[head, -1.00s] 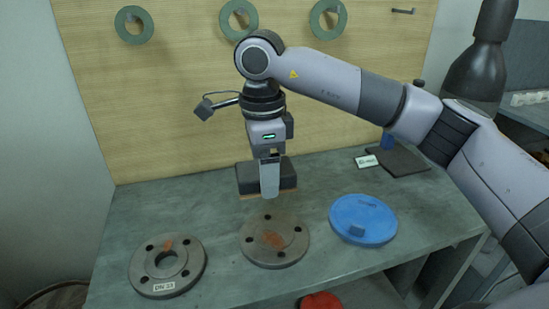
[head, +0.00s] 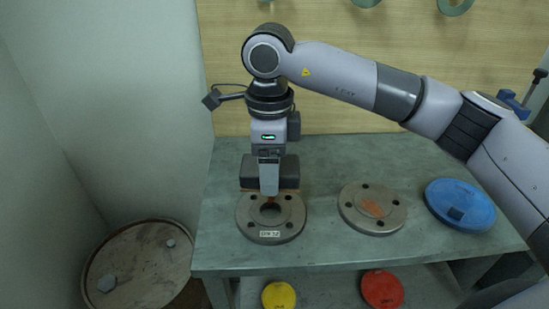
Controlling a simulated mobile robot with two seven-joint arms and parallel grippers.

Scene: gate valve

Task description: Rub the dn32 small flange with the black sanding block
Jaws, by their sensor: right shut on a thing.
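The small flange (head: 256,224) lies flat on the workbench, grey, with a centre hole, several bolt holes and a white label that seems to read DN 32. My right gripper (head: 269,188) points down and is shut on the black sanding block (head: 250,171), whose underside has a brown edge. The block is over the flange's far rim. I cannot tell whether it touches. The gripper finger and block hide the back of the flange. My left gripper is not in view.
A second flange (head: 357,217) with a rusty centre and a blue disc (head: 446,211) lie to the right on the workbench (head: 330,255). Yellow (head: 278,296) and red (head: 382,290) discs sit below. A barrel (head: 135,260) stands at left.

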